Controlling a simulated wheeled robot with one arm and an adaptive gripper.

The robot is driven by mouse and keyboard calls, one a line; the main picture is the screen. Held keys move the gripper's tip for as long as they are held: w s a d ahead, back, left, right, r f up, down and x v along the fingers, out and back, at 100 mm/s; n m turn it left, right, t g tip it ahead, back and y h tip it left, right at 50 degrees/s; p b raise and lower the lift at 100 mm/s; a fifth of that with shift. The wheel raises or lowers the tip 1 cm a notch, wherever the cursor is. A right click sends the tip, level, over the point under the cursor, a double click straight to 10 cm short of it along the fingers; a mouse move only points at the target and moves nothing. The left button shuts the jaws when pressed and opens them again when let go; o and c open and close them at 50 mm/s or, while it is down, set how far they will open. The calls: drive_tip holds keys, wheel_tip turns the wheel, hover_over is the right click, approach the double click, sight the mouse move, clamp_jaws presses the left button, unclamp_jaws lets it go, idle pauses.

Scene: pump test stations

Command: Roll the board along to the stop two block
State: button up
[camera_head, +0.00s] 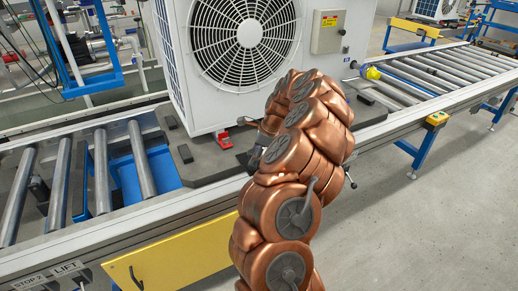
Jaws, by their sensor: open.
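The board (203,172) is a dark grey slab lying on the roller conveyor, with a large white fan unit (185,60) standing on it. Its left edge is near the blue-lined gap between the rollers. A label reading STOP 2 (31,283) is on the conveyor's front rail at the bottom left. I cannot make out the stop two block for certain. My gripper (255,155) is at the board's front side, below the fan unit, open and partly hidden by my copper-coloured arm. I cannot tell whether it touches the board.
Bare rollers (100,170) lie left of the board, and more (440,70) run off to the right. A red piece (222,140) is at the unit's foot. A yellow panel (180,255) hangs below the front rail. Floor at right is clear.

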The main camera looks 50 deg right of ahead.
drive_tip(key=shift+x, duration=1.25)
drive_tip(key=shift+c, duration=0.2)
clamp_jaws()
